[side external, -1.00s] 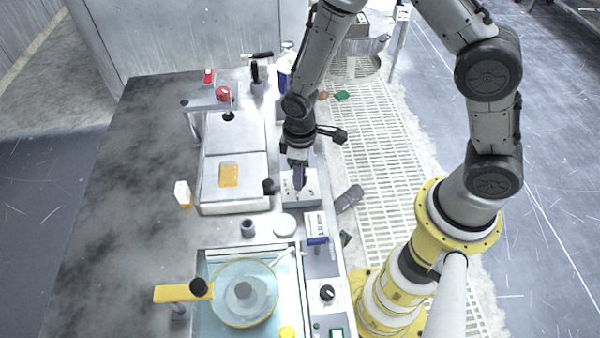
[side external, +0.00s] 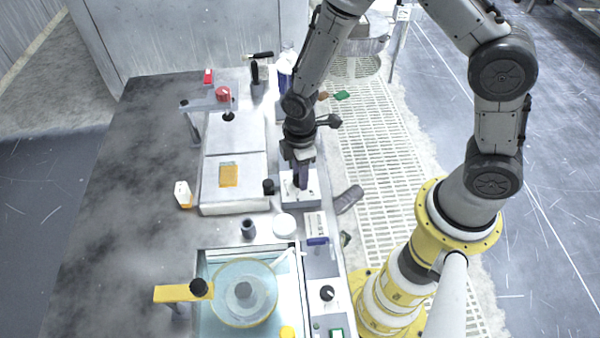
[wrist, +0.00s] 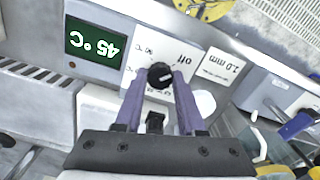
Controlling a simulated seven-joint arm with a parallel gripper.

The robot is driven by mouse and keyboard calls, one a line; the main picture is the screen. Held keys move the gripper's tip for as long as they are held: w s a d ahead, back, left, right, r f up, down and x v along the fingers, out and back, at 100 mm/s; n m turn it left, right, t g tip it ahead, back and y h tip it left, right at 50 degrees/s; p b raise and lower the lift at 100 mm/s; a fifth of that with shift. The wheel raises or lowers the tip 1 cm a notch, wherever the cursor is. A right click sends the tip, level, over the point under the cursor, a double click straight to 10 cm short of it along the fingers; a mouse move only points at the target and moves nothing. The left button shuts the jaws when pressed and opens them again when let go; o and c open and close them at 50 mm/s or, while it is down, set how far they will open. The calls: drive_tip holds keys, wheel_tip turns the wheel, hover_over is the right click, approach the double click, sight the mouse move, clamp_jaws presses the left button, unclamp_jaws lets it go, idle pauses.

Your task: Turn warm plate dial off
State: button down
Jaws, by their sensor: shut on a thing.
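The warm plate dial (wrist: 160,75) is a small black round knob on a white panel, seen in the wrist view. The panel carries an "off" label (wrist: 185,58), and a green display (wrist: 94,42) reading 45 °C is at its left. The purple fingers of my gripper (wrist: 159,83) are shut on the dial, one on each side. In the side view my gripper (side external: 301,182) points down at the small white control box (side external: 301,201); the dial itself is hidden there by the fingers. The dial's pointer setting is not clear.
A pale slab (side external: 235,192) with an orange square (side external: 229,175) lies left of the box. A white round lid (side external: 285,225) and a blue-handled item (side external: 317,240) stand in front. A water basin with a round platen (side external: 262,310) is nearer the camera.

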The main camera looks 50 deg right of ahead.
drive_tip(key=shift+r, duration=0.1)
drive_tip(key=c, duration=0.5)
unclamp_jaws()
wheel_tip(320, 180, up, 14)
idle(0.3)
